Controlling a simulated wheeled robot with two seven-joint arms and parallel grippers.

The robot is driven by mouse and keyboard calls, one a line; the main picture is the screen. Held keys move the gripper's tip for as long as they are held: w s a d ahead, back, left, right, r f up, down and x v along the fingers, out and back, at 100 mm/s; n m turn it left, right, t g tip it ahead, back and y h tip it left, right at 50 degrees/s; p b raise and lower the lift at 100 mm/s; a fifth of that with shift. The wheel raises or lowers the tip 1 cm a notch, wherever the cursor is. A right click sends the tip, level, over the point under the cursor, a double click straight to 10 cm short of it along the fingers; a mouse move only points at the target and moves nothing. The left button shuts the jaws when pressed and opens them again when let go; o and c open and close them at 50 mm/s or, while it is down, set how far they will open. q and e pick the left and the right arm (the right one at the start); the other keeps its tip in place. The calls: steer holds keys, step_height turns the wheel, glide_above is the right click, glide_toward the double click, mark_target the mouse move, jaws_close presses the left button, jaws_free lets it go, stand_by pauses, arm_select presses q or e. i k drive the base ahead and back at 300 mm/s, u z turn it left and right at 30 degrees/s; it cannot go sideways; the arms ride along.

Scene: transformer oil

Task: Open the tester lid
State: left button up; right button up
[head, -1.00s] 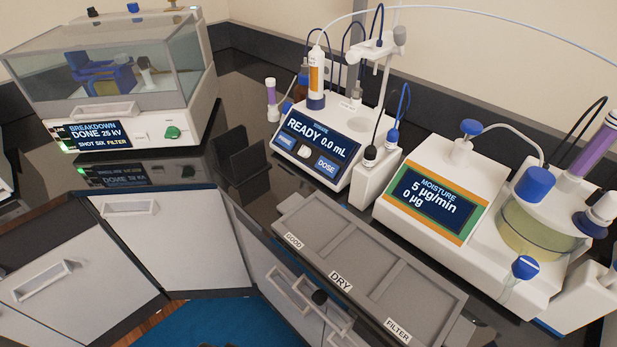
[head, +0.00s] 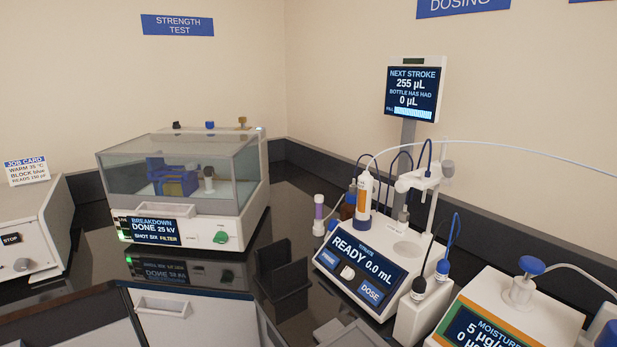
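The breakdown tester (head: 200,222) stands on the dark bench at the left of the middle in the head view. Its clear lid (head: 135,178) is down and shut over the chamber, with a pale handle (head: 163,207) low on its front. Through the lid I see a blue block with a yellowish cell (head: 178,184) and a white post. The tester's screen (head: 156,231) reads BREAKDOWN DONE 25 kV, SHOT SIX FILTER, and a green knob (head: 221,237) sits to its right. Neither of my grippers shows in the view.
A black slotted stand (head: 283,272) is right of the tester. The titrator (head: 360,270) with bottles, hoses and a dosing screen (head: 413,92) stands further right, then the moisture unit (head: 490,320).

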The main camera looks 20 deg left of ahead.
mark_target(242, 150)
steer(key=k, duration=0.5)
steer(key=u, duration=0.65)
steer(key=i, duration=0.25)
steer(key=u, duration=0.7)
